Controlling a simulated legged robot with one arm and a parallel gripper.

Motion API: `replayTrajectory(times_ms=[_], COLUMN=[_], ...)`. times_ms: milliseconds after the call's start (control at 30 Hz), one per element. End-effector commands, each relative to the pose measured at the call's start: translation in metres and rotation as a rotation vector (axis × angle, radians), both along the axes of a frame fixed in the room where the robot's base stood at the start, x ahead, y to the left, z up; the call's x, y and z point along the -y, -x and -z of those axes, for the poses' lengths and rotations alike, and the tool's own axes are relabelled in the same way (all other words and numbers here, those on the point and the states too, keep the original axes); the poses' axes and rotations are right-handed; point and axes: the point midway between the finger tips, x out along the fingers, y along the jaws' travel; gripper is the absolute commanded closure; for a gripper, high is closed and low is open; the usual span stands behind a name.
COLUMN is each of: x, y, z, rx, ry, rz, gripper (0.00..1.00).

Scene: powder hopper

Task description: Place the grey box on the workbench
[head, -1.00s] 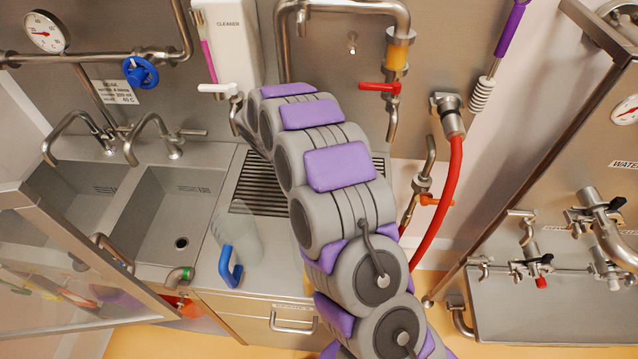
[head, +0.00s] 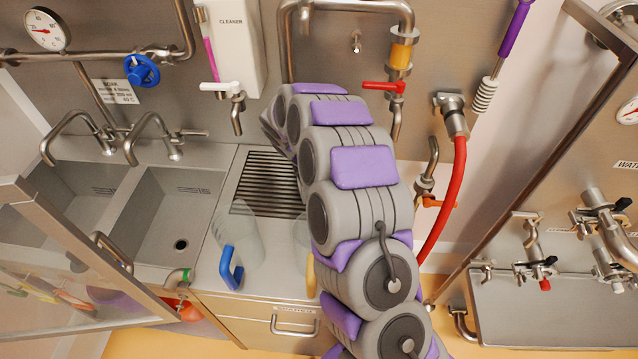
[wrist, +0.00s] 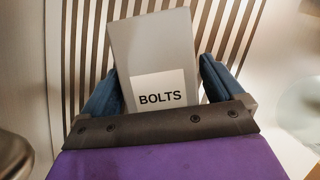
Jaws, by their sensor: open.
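A grey box (wrist: 150,50) labelled BOLTS shows in the wrist view, between the two blue-grey fingers of my gripper (wrist: 160,78). The fingers are open, one on each side of the box, and the dark palm edge hides its lower end. The slatted drain grate of the steel workbench (wrist: 83,40) is behind and around the box. I cannot tell whether the box rests on the grate. In the head view the workbench (head: 222,195) is left of my arm, and my arm hides my gripper and the box.
A clear jug with a blue handle (head: 232,268) stands on the workbench near the front edge. Another clear vessel with a yellow handle (head: 310,272) is partly behind my arm. The sinks (head: 165,215) are at left. A red hose (head: 447,200) hangs right of my arm.

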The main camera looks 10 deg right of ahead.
Motion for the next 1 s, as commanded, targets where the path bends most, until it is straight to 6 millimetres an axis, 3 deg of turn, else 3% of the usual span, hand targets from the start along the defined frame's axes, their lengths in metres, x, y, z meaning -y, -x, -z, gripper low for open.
replayTrajectory(times_ms=[867,1000], x=[0.0002,0.0002], y=[0.0004,0.0003], z=[0.0047,0.0046], rx=[-0.001,-0.001], ry=[0.0,0.0], rz=[0.0,0.001], gripper=[0.05,0.19])
